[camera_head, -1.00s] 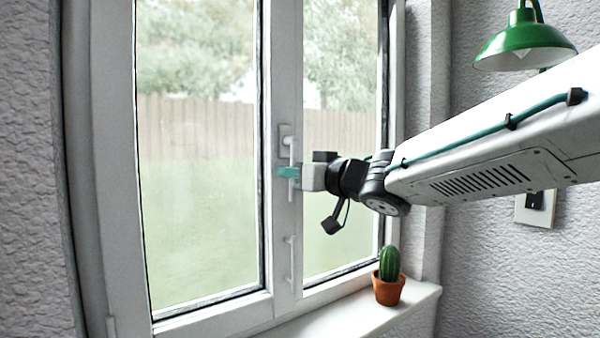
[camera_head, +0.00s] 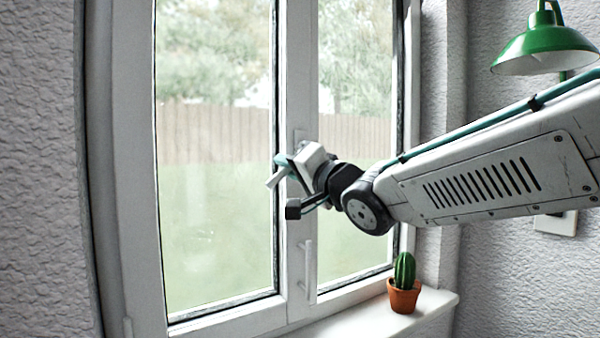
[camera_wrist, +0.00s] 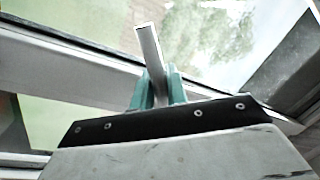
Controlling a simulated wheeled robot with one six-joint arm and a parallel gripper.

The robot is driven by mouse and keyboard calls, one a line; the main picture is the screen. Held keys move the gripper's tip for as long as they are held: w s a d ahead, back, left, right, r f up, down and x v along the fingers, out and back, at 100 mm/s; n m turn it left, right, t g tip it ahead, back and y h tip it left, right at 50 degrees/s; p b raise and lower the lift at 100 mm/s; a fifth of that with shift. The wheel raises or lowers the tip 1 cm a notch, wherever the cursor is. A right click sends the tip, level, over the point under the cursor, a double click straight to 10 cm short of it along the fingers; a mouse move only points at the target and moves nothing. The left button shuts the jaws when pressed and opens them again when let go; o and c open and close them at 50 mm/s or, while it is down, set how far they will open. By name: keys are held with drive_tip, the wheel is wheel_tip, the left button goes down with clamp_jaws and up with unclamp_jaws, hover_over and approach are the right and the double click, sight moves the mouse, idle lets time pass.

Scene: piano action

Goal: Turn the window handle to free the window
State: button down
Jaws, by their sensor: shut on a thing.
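The white window handle (camera_head: 276,178) is on the middle upright of the window frame (camera_head: 298,100). It is tilted, with its free end pointing down and to the left. My gripper (camera_head: 286,161) has teal fingers and is shut on the handle; the gripper is rolled to a slant. In the wrist view the handle (camera_wrist: 149,50) sticks out from between the teal fingers (camera_wrist: 156,90). The handle's pivot is mostly hidden behind my gripper. The window sash looks flush with the frame, as far as I can see.
A second slim white bar (camera_head: 309,268) is lower on the middle upright. A cactus in a terracotta pot (camera_head: 404,296) stands on the sill (camera_head: 432,306) below my arm. A green lamp (camera_head: 543,46) hangs at the upper right. The left glass pane (camera_head: 215,230) is unobstructed.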

sight(283, 145)
drive_tip(key=r+m, duration=0.1)
drive_tip(key=m, duration=0.2)
drive_tip(key=a+r+m+t, duration=0.1)
drive_tip(key=m, duration=0.1)
drive_tip(key=shift+s+r+h, duration=0.3)
drive_tip(key=shift+h, duration=0.1)
drive_tip(key=shift+r+m+t+h, duration=0.25)
drive_tip(key=shift+r+m, duration=0.15)
drive_tip(key=shift+m, duration=0.65)
drive_tip(key=shift+r+m+t+h, duration=0.15)
drive_tip(key=shift+r+m+t, duration=0.15)
drive_tip(key=shift+m, duration=0.75)
drive_tip(key=shift+r, duration=0.15)
drive_tip(key=c, duration=1.4)
unclamp_jaws()
drive_tip(key=shift+c, duration=0.2)
drive_tip(key=v, duration=0.7)
drive_tip(key=shift+s+d, duration=0.25)
drive_tip(key=shift+s, duration=0.05)
